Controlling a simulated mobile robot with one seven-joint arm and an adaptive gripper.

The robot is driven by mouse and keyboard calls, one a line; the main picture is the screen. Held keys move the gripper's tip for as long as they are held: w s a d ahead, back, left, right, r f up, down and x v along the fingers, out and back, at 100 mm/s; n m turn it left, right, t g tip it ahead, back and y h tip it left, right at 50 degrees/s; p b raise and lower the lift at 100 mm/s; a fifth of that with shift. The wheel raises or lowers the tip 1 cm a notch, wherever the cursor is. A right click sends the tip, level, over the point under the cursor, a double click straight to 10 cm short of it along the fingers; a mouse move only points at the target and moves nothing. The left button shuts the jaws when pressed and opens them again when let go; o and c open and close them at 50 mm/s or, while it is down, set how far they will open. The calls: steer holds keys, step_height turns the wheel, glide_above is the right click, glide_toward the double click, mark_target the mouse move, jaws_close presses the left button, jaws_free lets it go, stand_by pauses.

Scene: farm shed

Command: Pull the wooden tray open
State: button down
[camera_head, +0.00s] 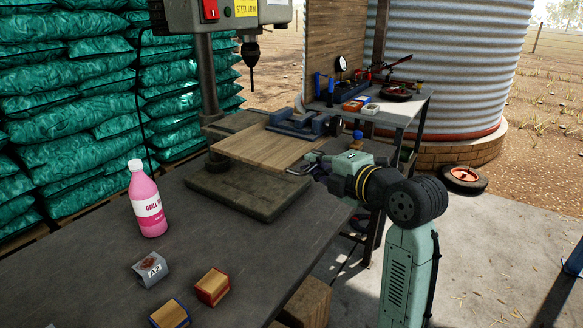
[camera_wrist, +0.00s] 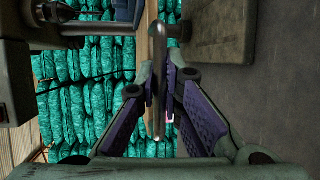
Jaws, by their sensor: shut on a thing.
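The wooden tray (camera_head: 262,148) is a flat, light-brown board at the drill press, above the dark base on the workbench. Its near right edge is beside my gripper (camera_head: 308,163). In the wrist view, a slim grey metal handle (camera_wrist: 159,118) runs upright in the picture between the fingers of my gripper (camera_wrist: 161,82). The purple-padded fingers are shut on this handle. A narrow strip of wood (camera_wrist: 152,18) shows beyond it. My gripper hides part of the handle in the head view.
A blue-grey vise (camera_head: 298,124) sits behind the tray, under the drill press head (camera_head: 225,14). A pink bottle (camera_head: 148,200), a grey block (camera_head: 150,269) and two wooden blocks (camera_head: 212,286) (camera_head: 170,315) stand on the workbench (camera_head: 90,260). A tool table (camera_head: 398,108) stands behind my arm.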

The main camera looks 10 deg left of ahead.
steer(key=d, duration=0.1)
steer(key=s+d, duration=0.1)
steer(key=d, duration=0.1)
steer(key=shift+s+d+b, duration=0.2)
steer(key=shift+b, duration=0.2)
steer(key=c, duration=1.7)
jaws_free()
steer(key=v, duration=1.2)
